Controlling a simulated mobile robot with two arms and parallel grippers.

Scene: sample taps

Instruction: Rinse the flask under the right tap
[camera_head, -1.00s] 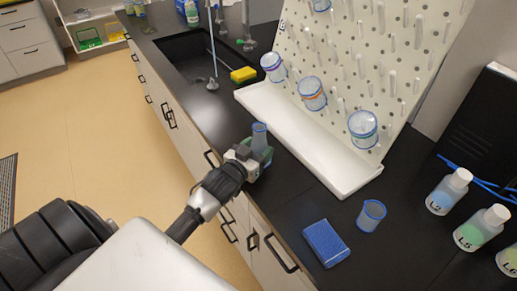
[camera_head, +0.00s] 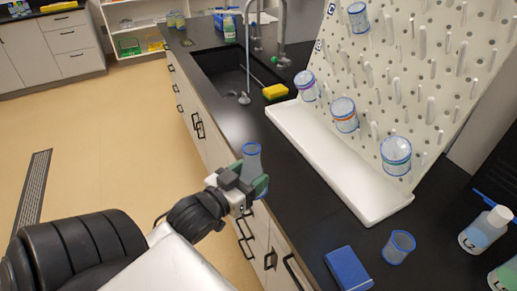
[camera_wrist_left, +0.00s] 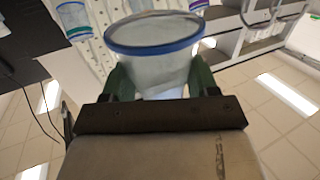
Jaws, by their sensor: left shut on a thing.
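The clear flask (camera_head: 251,152) has a blue rim and stands roughly upright in my left gripper (camera_head: 247,184), by the counter's front edge. The left gripper is shut on it; in the left wrist view the flask (camera_wrist_left: 152,65) fills the space between the green fingers (camera_wrist_left: 160,85). The grey taps rise at the far side of the sink. The right-hand tap (camera_head: 282,35) has a green part near its base. The gripper and flask are well short of it, on the near side of the sink. My right gripper is not in view.
The dark sink (camera_head: 225,72) holds a thin pale vertical line, rod or stream unclear. A yellow sponge (camera_head: 275,91) lies at its right edge. A white pegboard rack (camera_head: 410,75) with a tray (camera_head: 335,165), a blue box (camera_head: 348,270), a beaker (camera_head: 398,247) and bottles (camera_head: 486,229) stand right.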

